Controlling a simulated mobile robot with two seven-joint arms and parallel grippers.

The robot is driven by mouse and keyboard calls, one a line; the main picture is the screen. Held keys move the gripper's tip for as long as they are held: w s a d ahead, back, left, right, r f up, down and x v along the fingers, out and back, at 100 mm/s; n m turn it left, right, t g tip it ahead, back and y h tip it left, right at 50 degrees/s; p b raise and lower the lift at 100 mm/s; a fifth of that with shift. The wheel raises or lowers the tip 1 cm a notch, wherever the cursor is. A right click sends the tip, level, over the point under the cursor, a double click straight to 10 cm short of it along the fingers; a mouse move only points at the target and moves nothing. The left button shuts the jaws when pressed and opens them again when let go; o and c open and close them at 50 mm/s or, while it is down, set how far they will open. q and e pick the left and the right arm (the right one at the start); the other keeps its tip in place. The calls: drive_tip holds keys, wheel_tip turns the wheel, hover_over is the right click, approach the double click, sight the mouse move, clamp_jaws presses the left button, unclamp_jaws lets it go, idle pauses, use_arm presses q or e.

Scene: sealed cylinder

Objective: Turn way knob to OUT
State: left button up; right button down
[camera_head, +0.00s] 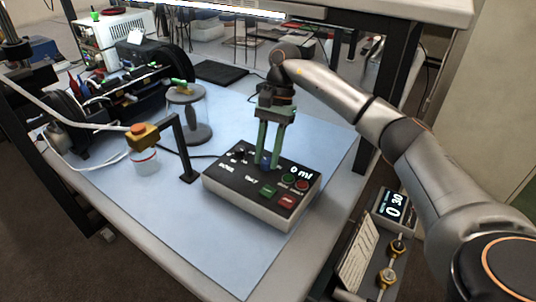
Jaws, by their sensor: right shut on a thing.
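A dark control box (235,181) with a white lower body lies on the blue mat, with its labelled panel facing up. My right gripper (267,163) reaches down from above with green fingers and is shut on a small blue knob (266,160) on the panel. The fingers hide most of this knob, and its pointer and label cannot be read. A black knob (240,152) sits further left on the panel. The display (300,172) reads 0 ml. Green and red buttons (287,201) lie along the panel's right part. My left gripper is not in view.
A black stand (188,175) with a yellow block (143,136) over a small jar stands left of the box. A black tool tray (135,100) is at the back left. The front of the mat (215,245) is clear.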

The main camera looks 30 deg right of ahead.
drive_tip(key=shift+n, duration=0.6)
drive_tip(key=c, duration=0.6)
unclamp_jaws()
drive_tip(key=shift+p+v, duration=0.7)
drive_tip(key=shift+v, duration=3.05)
drive_tip(key=shift+w+a, duration=0.15)
drive_tip(key=shift+w, duration=0.05)
